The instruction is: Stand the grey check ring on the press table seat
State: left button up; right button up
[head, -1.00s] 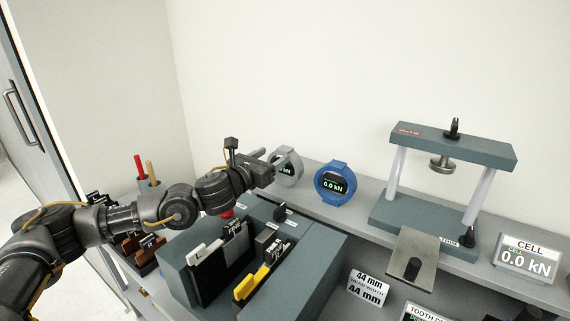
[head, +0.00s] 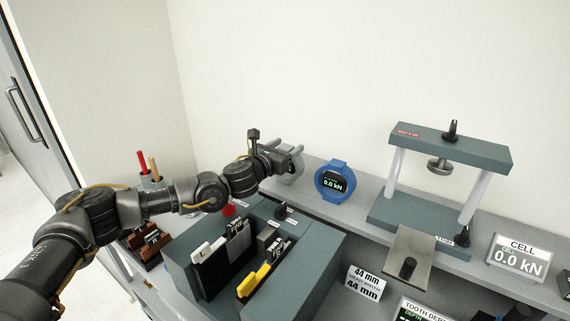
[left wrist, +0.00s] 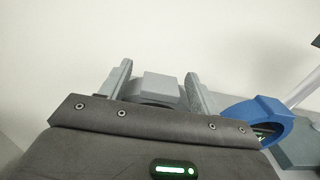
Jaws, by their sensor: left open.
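The grey check ring (head: 291,174) stands upright on the back ledge, partly hidden behind my left gripper in the head view. My left gripper (head: 286,152) is open at the ring's upper part. In the left wrist view the ring's grey top block (left wrist: 161,86) shows between the two spread fingers (left wrist: 158,88), with gaps beside it. The press (head: 452,148) stands at the right, with a dark base (head: 400,212), two pale columns and a round pad under its crossbar. No ring stands on its base. My right gripper is not in view.
A blue ring gauge (head: 332,181) reading 0.0 kN stands close right of the grey ring. A grey metal plate (head: 413,257) with a dark knob juts from the press front. A dark fixture block (head: 305,275) lies in front. A CELL display (head: 517,258) stands right.

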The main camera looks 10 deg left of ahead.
pick_arm(q)
grip_shut()
jog(key=shift+s+d+f, duration=0.1)
dwell(0.5)
